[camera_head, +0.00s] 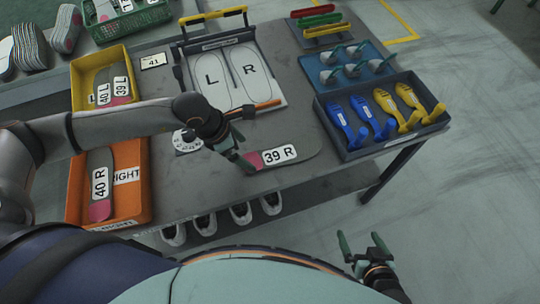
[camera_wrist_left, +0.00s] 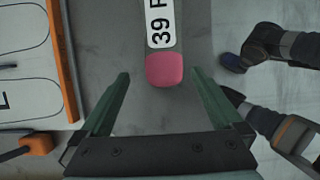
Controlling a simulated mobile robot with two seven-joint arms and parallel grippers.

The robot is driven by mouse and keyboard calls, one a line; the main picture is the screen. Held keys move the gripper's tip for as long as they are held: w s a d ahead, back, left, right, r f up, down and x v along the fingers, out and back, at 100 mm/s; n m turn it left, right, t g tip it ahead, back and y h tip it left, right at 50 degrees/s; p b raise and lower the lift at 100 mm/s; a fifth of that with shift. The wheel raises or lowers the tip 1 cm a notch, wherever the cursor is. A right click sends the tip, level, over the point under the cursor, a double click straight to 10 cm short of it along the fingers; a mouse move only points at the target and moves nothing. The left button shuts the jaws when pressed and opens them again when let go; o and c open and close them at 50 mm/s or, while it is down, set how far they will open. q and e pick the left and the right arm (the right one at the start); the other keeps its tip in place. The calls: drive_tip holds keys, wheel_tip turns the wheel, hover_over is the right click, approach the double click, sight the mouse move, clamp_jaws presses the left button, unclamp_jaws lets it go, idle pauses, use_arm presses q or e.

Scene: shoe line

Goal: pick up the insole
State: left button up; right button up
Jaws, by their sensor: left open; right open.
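A grey insole labelled 39 R (camera_head: 308,138) lies on the grey table, its pink end towards my left gripper. My left gripper (camera_head: 244,163) is at that pink end in the head view and hides part of it. In the left wrist view the insole's pink end (camera_wrist_left: 164,70) shows between the open fingers of my left gripper (camera_wrist_left: 161,82), with a gap on both sides. I cannot tell the height of the fingers over the table. My right gripper (camera_head: 360,240) is open and empty, off the table's near side.
A yellow bin (camera_head: 78,84) holds insoles 40 L and 39 L; an orange bin (camera_head: 135,205) holds insole 40 R. An L/R outline board (camera_head: 236,112) with an orange bar lies behind my left gripper. A dark blue tray (camera_head: 340,145) with blue and yellow tools stands right.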

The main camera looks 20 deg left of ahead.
sight(260, 159)
use_arm(q)
drive_tip(key=d+f, duration=0.1)
drive_tip(key=w+d+f, duration=0.1)
drive_tip(key=f, duration=0.1)
drive_tip(key=shift+d+f+p, duration=0.25)
drive_tip(key=shift+d+p, duration=0.05)
drive_tip(key=shift+d, duration=0.05)
drive_tip(key=shift+w+d+f, duration=0.1)
drive_tip(key=shift+w+f, duration=0.05)
drive_tip(key=shift+f, duration=0.3)
drive_tip(key=c, duration=1.3)
